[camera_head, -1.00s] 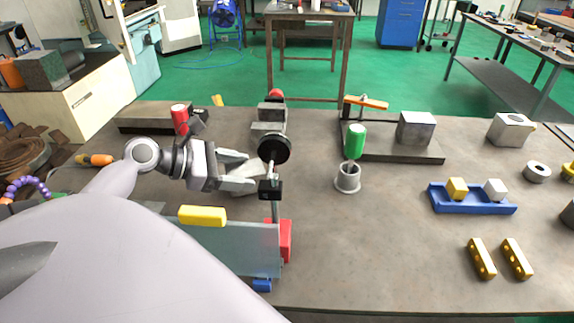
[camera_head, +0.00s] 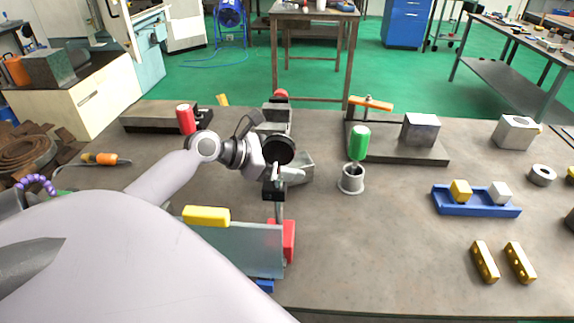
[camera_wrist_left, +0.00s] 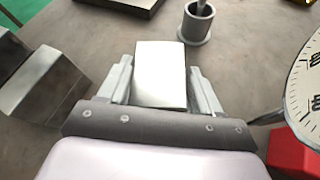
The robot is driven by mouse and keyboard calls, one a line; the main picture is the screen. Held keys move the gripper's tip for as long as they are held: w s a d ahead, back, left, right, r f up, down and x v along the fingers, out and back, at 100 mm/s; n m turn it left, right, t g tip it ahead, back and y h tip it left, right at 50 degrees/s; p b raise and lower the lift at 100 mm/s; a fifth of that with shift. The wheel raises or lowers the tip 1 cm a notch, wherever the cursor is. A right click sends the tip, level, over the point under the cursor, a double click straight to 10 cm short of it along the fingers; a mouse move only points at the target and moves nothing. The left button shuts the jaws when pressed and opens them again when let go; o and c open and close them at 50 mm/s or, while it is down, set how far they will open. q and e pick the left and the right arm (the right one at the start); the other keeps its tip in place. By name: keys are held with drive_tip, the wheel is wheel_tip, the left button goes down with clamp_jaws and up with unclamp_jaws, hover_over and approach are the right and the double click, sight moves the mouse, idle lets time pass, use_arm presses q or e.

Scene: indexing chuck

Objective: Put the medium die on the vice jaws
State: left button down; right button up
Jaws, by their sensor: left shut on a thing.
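My left gripper (camera_head: 290,174) is shut on a light grey block, the medium die (camera_head: 302,165). In the left wrist view the die (camera_wrist_left: 160,70) sits between the two fingers (camera_wrist_left: 160,88), its pale top face toward the camera. In the head view the dial gauge and its stand partly hide the fingers. The grey vice jaws (camera_head: 276,117) stand behind the gauge, at the back of the bench. They appear as two dark grey blocks (camera_wrist_left: 45,85) left of the gripper in the wrist view, apart from the die. My right gripper is not in view.
The dial gauge (camera_head: 278,150) on its stand with a red block (camera_head: 289,240) is close beside the gripper. A grey cup (camera_head: 351,181) stands to the right, below a green handle (camera_head: 359,143). A blue tray (camera_head: 470,208) lies farther right. The front-middle bench is clear.

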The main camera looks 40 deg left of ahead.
use_arm(q)
drive_tip(key=shift+f, duration=0.3)
drive_tip(key=shift+c, duration=0.9)
unclamp_jaws()
drive_tip(key=shift+s+f, duration=0.1)
drive_tip(key=shift+f, duration=0.05)
